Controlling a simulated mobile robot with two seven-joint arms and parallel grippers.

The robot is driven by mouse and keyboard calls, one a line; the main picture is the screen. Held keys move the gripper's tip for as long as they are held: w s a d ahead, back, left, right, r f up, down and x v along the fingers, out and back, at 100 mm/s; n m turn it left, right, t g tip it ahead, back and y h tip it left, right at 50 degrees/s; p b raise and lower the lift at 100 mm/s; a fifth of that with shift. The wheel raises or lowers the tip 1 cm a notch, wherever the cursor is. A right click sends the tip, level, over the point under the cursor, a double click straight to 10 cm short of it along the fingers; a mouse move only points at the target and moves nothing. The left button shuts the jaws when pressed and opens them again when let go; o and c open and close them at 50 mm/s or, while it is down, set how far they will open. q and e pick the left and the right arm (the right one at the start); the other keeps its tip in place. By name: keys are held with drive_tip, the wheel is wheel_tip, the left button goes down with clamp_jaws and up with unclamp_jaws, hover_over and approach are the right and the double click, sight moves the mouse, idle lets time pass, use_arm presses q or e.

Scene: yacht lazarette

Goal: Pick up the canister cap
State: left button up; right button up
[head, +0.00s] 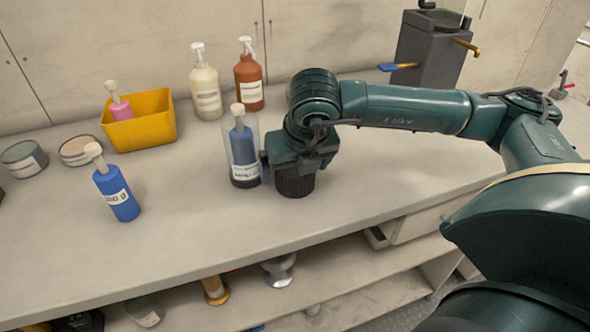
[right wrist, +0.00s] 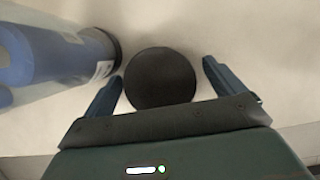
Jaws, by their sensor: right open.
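The canister cap is a black, round, ridged cap (head: 294,184) standing on the bench top, partly hidden under my right gripper (head: 290,168) in the head view. In the right wrist view the cap (right wrist: 160,78) shows as a dark disc between the two fingers of my right gripper (right wrist: 163,85). The fingers are open, one on each side, with a gap on the right; the left finger is very close to the cap. My left gripper is not in view.
A clear container with a blue pump bottle (head: 243,150) stands just left of the cap, close to my left-hand finger; it also shows in the right wrist view (right wrist: 55,55). A blue bottle (head: 117,193), yellow bin (head: 145,128) and two pump bottles stand farther left and back. The bench's front is clear.

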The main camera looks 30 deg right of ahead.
drive_tip(key=shift+c, duration=0.3)
drive_tip(key=c, duration=1)
drive_tip(key=shift+r, duration=0.15)
use_arm(q)
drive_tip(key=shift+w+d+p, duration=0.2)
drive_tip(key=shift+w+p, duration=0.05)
drive_tip(key=shift+p, duration=0.3)
use_arm(e)
drive_tip(key=shift+r, duration=8.9)
